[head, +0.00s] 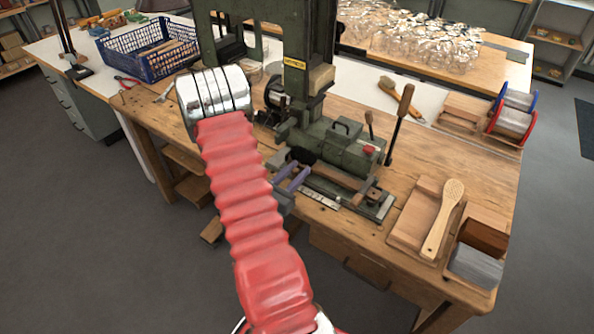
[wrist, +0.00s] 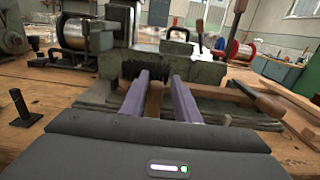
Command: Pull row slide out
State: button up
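The green tufting machine (head: 345,150) stands on the wooden bench, with a flat slide base (head: 378,207) at its front. In the wrist view its low green housing (wrist: 172,68) lies ahead of my gripper. My gripper (head: 293,178) is at the machine's front left, low over the base. In the wrist view its two purple fingers (wrist: 162,77) are apart and point at the machine. A brown wooden piece (wrist: 154,98) shows between them, nearer the left finger, with a gap on the right. Which part is the row slide is not clear.
A brush (head: 443,218) and wooden blocks lie at right. Wire spools (head: 513,112) stand at the back right. A black peg (wrist: 20,108) stands at left in the wrist view. A blue crate (head: 150,47) is at the far left.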

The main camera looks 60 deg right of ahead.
jog(key=shift+o, duration=0.8)
jog(key=shift+a, duration=0.1)
jog(key=shift+w+a, duration=0.2)
jog(key=shift+a, duration=0.3)
jog(key=w+a, duration=0.1)
jog(key=a, duration=1.1)
jog(key=shift+w+a, duration=0.2)
jog(key=shift+w, duration=0.2)
jog(key=shift+f, duration=0.1)
